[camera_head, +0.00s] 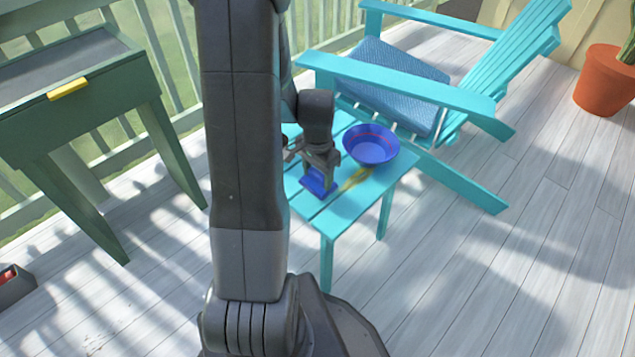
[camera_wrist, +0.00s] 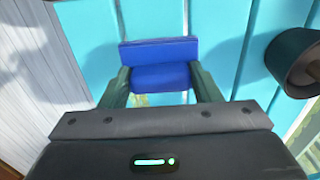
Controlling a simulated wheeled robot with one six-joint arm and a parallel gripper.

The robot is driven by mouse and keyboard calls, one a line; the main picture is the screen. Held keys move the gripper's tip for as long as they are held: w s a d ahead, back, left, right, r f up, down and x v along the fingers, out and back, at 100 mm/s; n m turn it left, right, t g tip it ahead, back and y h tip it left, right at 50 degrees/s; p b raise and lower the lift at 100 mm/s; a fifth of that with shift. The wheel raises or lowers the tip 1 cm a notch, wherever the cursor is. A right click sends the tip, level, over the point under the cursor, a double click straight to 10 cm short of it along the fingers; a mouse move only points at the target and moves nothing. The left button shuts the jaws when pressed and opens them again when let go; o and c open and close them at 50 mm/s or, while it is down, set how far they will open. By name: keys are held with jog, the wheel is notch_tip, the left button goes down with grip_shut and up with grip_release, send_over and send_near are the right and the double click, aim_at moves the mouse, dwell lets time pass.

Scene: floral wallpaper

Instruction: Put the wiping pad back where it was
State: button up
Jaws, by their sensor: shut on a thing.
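The wiping pad is blue and shows at the fingertips in the head view (camera_head: 319,187) and in the wrist view (camera_wrist: 160,65). My gripper (camera_head: 320,172) is shut on it, with one finger at each side in the wrist view (camera_wrist: 162,84). The pad is low over the turquoise slatted table (camera_head: 350,207), near its left front part. I cannot tell whether it touches the top. A yellowish smear (camera_head: 356,179) lies on the table just right of the pad.
A blue bowl (camera_head: 371,146) stands on the table, right of my gripper. A dark round object (camera_wrist: 296,62) is at the wrist view's right edge. A turquoise chair (camera_head: 470,103) stands behind. A green desk (camera_head: 100,90) with a yellow handle is left.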

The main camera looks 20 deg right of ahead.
aim_at(317, 173)
jog(key=shift+f, duration=1.25)
jog(key=shift+b, duration=0.3)
jog(key=shift+f, duration=0.2)
jog(key=o, duration=0.9)
jog(key=shift+o, duration=0.2)
jog(key=shift+r, duration=0.15)
notch_tip(317, 173, up, 12)
jog(key=p, duration=0.3)
jog(key=shift+r+p, duration=0.1)
jog(key=shift+p, duration=0.3)
